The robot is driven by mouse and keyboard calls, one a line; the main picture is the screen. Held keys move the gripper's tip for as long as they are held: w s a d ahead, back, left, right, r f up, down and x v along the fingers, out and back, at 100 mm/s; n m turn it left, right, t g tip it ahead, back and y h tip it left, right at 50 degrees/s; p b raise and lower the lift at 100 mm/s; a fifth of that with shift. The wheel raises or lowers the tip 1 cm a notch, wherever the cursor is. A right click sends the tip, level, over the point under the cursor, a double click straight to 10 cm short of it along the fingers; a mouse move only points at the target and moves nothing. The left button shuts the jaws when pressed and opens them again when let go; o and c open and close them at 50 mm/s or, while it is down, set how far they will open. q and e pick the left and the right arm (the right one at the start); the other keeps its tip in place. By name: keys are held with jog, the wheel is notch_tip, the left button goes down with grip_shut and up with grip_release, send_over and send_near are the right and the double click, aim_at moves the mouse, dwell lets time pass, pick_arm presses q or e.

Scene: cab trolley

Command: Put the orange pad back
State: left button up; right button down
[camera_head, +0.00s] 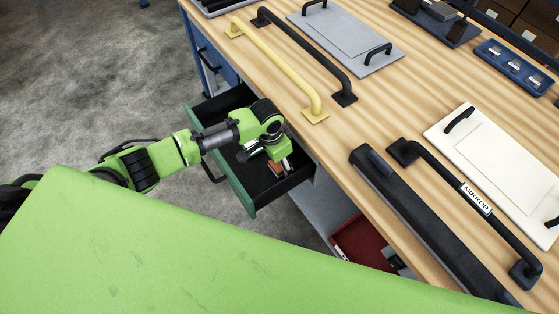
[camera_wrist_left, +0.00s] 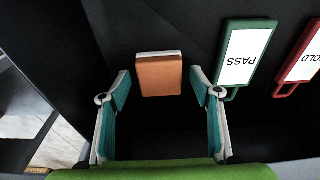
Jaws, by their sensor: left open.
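The orange pad (camera_wrist_left: 160,76), a small block with a pale top edge, lies in the dark interior of the open green drawer (camera_head: 253,197). In the head view a small part of the pad (camera_head: 278,169) shows beside my left gripper (camera_head: 276,161), which reaches down into the drawer. In the left wrist view the two teal-lined fingers of my left gripper (camera_wrist_left: 160,92) are spread, one on each side of the pad's near end, with gaps between. The gripper is open and holds nothing. My right gripper is not in view.
A green PASS tag (camera_wrist_left: 247,55) and a red HOLD tag (camera_wrist_left: 302,60) lie right of the pad. The drawer walls are close around the gripper. The wooden worktop (camera_head: 330,125) bears handles and plates. A red drawer (camera_head: 362,243) is open lower right.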

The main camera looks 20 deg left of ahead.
aim_at(275, 167)
pick_arm(q)
notch_tip(275, 167, up, 12)
jog(key=s+a, duration=0.1)
jog(key=shift+s+p, duration=0.2)
jog(key=shift+p, duration=0.25)
dwell(0.4)
